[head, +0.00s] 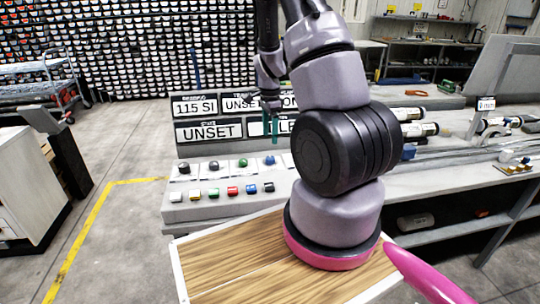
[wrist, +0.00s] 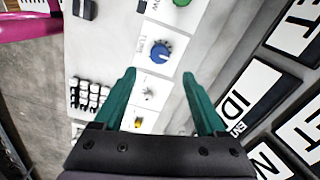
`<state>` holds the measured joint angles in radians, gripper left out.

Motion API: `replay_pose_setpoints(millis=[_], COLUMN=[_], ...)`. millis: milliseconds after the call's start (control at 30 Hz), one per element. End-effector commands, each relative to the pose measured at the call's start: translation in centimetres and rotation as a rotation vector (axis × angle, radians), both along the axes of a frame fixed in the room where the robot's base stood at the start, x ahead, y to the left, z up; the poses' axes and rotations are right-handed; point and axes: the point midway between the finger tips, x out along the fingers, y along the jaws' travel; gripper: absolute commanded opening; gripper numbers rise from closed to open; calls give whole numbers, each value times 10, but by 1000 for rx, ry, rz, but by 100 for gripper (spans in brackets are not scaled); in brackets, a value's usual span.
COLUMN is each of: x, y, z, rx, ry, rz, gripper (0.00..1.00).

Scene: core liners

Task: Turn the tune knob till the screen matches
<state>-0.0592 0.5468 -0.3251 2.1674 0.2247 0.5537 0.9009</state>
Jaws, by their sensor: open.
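In the wrist view a blue knob (wrist: 160,52) stands on a white label plate; its lettering is small but seems to read "TUNE". It also shows in the head view (head: 270,161), at the right of a row of knobs. My gripper (wrist: 159,75) is open and empty; its teal fingers point toward the blue knob, with the knob beyond the tips and untouched. In the head view my gripper (head: 270,134) is over the console's rear, before the screens. The screens (head: 209,130) read "115 SI" and "UNSET"; others are partly covered by my arm.
A green knob (head: 242,162) and dark knobs (head: 184,168) share the row. Below is a row of coloured buttons (head: 232,190). A wooden-topped surface (head: 230,262) is in front. A bench with tubes (head: 420,129) is at the right.

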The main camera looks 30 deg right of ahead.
Motion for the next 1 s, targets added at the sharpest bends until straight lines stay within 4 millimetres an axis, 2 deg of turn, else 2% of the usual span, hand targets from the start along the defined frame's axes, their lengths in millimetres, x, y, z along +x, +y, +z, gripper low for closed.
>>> replay_pose_setpoints(millis=[200, 400, 600, 867, 900, 967, 1000], x=[-2, -1, -1, 0, 0, 0, 0], y=[0, 0, 0, 1, 1, 1, 1], z=[-43, -75, -90, -91, -91, -91, -91], rx=[2, 2, 2, 2, 2, 2, 2], ry=[5, 3, 1, 0, 0, 0, 0], rz=[-1, 0, 1, 2, 2, 2, 2], gripper=[74, 74, 74, 74, 70, 47, 31])
